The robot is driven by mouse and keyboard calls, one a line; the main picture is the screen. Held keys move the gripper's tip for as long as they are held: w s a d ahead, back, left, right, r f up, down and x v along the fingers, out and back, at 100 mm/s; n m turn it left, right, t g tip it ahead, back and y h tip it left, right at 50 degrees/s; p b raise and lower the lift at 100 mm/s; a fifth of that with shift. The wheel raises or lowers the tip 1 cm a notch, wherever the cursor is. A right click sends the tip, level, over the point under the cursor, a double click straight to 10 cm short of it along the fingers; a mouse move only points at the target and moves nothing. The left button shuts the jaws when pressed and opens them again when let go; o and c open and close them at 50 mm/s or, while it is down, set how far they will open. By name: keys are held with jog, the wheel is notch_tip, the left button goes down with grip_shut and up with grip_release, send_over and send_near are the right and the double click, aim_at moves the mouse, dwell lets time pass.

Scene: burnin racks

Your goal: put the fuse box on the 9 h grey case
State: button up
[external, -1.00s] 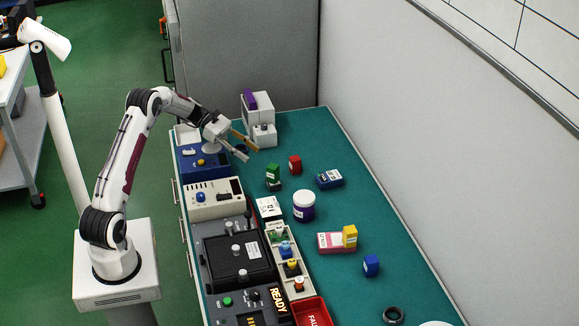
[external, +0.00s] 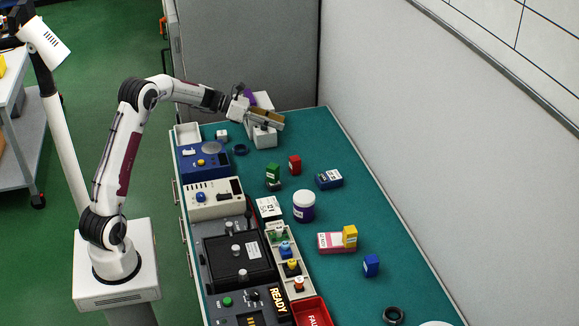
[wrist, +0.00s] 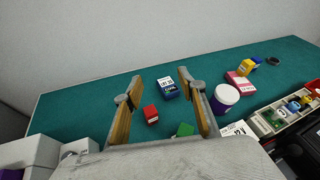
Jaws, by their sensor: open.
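Small boxes stand on the table: a red box (external: 295,164), a green box (external: 273,171) and a blue box (external: 371,266). I cannot read which one is the fuse box. Labelled flat cases include a navy one (external: 329,180) and a white one (external: 268,207). A dark base (external: 274,184) shows under the green box. No 9 h label is legible.
A white and purple jar (external: 304,206) stands mid-table. A tray of small coloured parts (external: 290,266), a red bin (external: 312,312) and instrument panels (external: 213,198) line the left edge. A wall borders the right.

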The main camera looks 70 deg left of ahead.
jog(key=w+d+r+n+t+y, duration=0.1)
jog(key=d+r+n+y, duration=0.15)
jog(key=r+n, duration=0.3)
jog(key=w+d+r+n+t+y, duration=0.1)
jog(key=d+r+n+y, duration=0.2)
jog(key=r, duration=0.4)
jog(key=s+d+r+n+g+y, duration=0.2)
jog(key=s+d+r+n+y, duration=0.2)
jog(key=s+n, duration=0.6)
jog(key=s+d+f+n+g+h, duration=0.1)
jog(key=s+d+f+n, duration=0.4)
jog(key=s, duration=0.5)
jog(key=s+d+f+n+g+h, duration=0.2)
jog(key=s+d+f+n+g, duration=0.2)
jog(key=s+d+n, duration=0.4)
jog(key=s+d+f+n+g+h, duration=0.1)
jog(key=s+d+f+n+g, duration=0.1)
jog(key=s+d+f+n, duration=0.4)
jog(key=s+d+f, duration=0.1)
jog(key=s+d, duration=0.2)
jog(key=s, duration=0.4)
jog(key=shift+g+h, duration=0.3)
jog(key=shift+h, duration=0.05)
